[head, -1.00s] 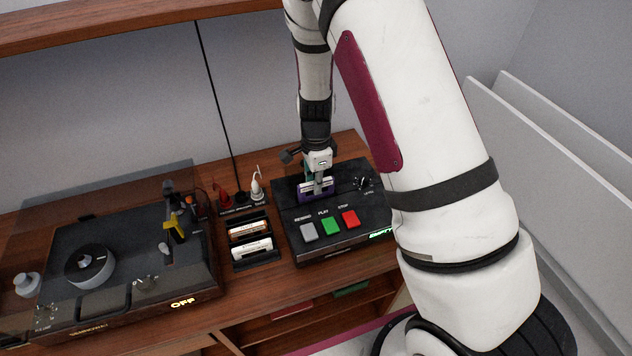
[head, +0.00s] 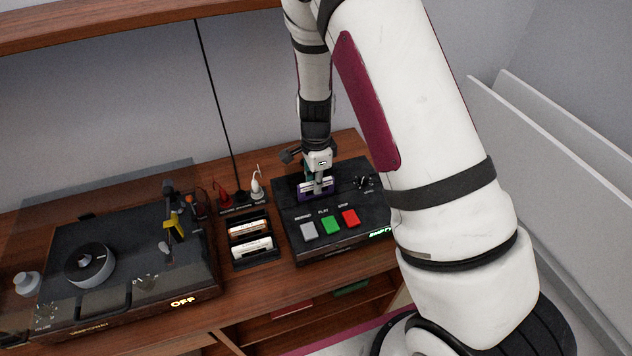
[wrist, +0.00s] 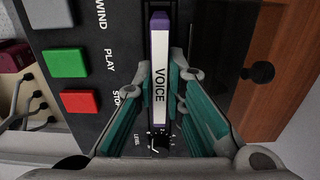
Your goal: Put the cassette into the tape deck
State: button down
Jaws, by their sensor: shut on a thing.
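The cassette (head: 313,194) is purple with a white label. In the wrist view the label of the cassette (wrist: 160,80) reads VOICE. My gripper (head: 319,181) is shut on it and points down at the top of the black tape deck (head: 286,222). The cassette stands on edge at the deck's top, behind the buttons; I cannot tell how deep it sits in the slot, as the slot is hidden under it. In the wrist view the teal finger pads are on both sides of the cassette. The deck's green display (head: 381,233) reads EMPTY.
Grey, green and red buttons (head: 350,217) are on the deck's front and a level knob (head: 364,182) at its right. A black rack (head: 256,261) with two cassettes stands left of the deck. A turntable (head: 130,309) showing OFF is further left.

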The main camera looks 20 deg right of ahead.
jog(key=shift+f+b, duration=0.35)
jog(key=shift+f, duration=0.7)
jog(key=c, duration=1.6)
grip_release()
jog(key=o, duration=0.4)
jog(key=shift+c, duration=0.2)
jog(key=shift+w+r, duration=0.1)
jog(key=shift+w, duration=0.1)
jog(key=shift+c, duration=0.5)
